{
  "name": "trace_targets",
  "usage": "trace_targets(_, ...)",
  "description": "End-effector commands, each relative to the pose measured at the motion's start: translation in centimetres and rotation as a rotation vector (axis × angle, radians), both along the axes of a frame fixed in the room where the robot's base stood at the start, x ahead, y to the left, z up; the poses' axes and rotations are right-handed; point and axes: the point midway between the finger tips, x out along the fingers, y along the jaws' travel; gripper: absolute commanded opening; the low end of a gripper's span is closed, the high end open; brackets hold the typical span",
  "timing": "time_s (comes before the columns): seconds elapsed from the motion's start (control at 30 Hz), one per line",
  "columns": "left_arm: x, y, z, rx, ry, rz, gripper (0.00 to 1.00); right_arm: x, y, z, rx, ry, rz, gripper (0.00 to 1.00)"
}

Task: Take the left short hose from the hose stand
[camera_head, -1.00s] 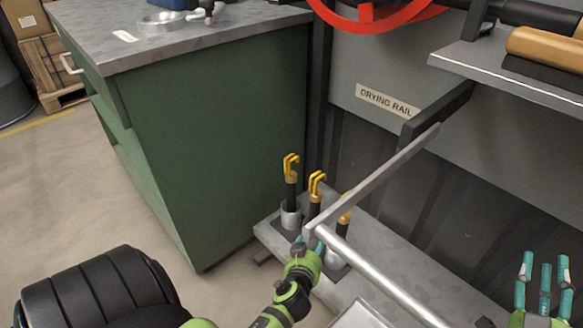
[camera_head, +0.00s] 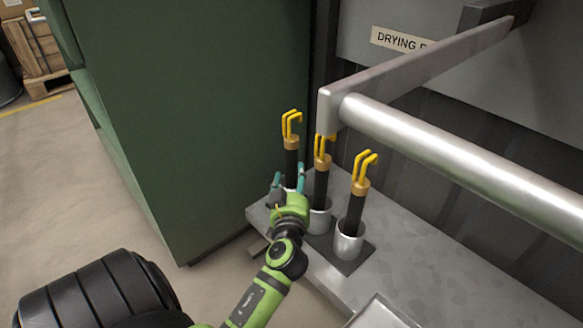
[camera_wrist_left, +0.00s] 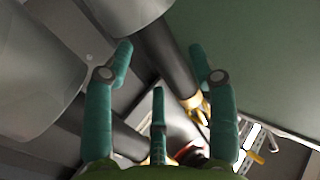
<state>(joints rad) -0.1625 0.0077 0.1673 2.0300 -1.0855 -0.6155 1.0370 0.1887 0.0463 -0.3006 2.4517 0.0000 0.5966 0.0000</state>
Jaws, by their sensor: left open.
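Three short black hoses with brass collars and yellow hooked ends stand in metal cups on the grey hose stand (camera_head: 420,268). The left short hose (camera_head: 291,160) is nearest the green cabinet, and its cup is mostly hidden by my gripper. My left gripper (camera_head: 288,183) is open at the lower part of this hose. In the left wrist view the hose (camera_wrist_left: 168,58) runs between the spread teal fingers (camera_wrist_left: 160,50), with no clear grip on it. The middle hose (camera_head: 320,185) and right hose (camera_head: 354,212) stand to the right. My right gripper is out of view.
A thick metal rail (camera_head: 460,155) with a flat bracket (camera_head: 420,65) juts out above the stand, its end close over the middle hose. The green cabinet (camera_head: 190,110) closes off the left. Open floor (camera_head: 70,180) lies further left.

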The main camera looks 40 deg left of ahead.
Motion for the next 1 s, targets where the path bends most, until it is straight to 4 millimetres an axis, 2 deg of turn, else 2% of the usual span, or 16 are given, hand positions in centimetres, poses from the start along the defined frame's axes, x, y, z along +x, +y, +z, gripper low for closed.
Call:
trace_targets(0.27, 3.2, 2.3, 0.1, 0.003, 0.001, -0.001, 0.58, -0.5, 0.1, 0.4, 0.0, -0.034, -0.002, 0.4)
trace_targets(0.57, 3.6, 2.7, 0.2, -0.001, 0.003, 0.0, 0.58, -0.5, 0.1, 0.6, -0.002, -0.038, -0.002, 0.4)
trace_targets(0.67, 3.5, 2.6, 0.2, -0.001, 0.002, 0.0, 0.22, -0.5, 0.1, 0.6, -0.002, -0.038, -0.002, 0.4)
trace_targets(0.7, 3.5, 2.6, 0.2, -0.001, 0.002, 0.0, 0.06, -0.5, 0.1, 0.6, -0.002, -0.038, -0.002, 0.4)
trace_targets(0.73, 3.5, 2.6, 0.2, -0.001, 0.002, 0.0, 0.0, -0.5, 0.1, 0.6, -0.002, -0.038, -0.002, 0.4)
trace_targets(1.0, 3.6, 2.6, 0.4, 0.001, -0.002, -0.001, 0.0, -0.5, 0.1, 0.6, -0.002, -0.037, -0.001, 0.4)
